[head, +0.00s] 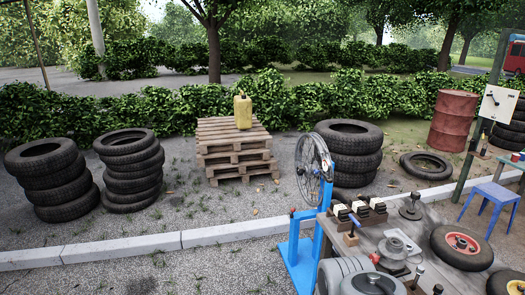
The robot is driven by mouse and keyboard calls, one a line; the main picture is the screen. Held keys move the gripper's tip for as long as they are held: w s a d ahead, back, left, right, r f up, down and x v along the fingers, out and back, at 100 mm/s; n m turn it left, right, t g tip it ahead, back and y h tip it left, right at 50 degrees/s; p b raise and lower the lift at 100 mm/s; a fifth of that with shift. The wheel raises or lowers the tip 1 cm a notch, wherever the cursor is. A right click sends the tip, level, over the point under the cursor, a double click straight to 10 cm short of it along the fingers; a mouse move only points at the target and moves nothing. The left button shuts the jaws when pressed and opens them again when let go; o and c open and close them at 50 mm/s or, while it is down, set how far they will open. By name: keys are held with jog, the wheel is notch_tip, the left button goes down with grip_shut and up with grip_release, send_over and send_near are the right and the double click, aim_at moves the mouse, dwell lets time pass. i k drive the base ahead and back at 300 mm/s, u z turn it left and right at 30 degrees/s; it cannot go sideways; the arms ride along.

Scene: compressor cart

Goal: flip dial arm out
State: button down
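A blue stand (322,235) holds an upright spoked wheel (309,170) at the near left end of a workbench. A small upright part with a red top (292,213) shows on the stand's left side. No dial arm can be clearly made out at this size, so I cannot tell how it is turned. My gripper is not in view.
The grey workbench (372,243) carries blocks, metal parts and a tyre with a red hub (460,243). Stacked tyres (354,150), pallets (235,155) and a blue stool (490,196) stand around. A kerb (150,243) crosses the gravel; gravel left of the stand is clear.

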aim_at(327, 167)
jog(key=u, duration=0.2)
jog(key=i, duration=2.3)
jog(key=u, duration=0.25)
jog(key=i, duration=1)
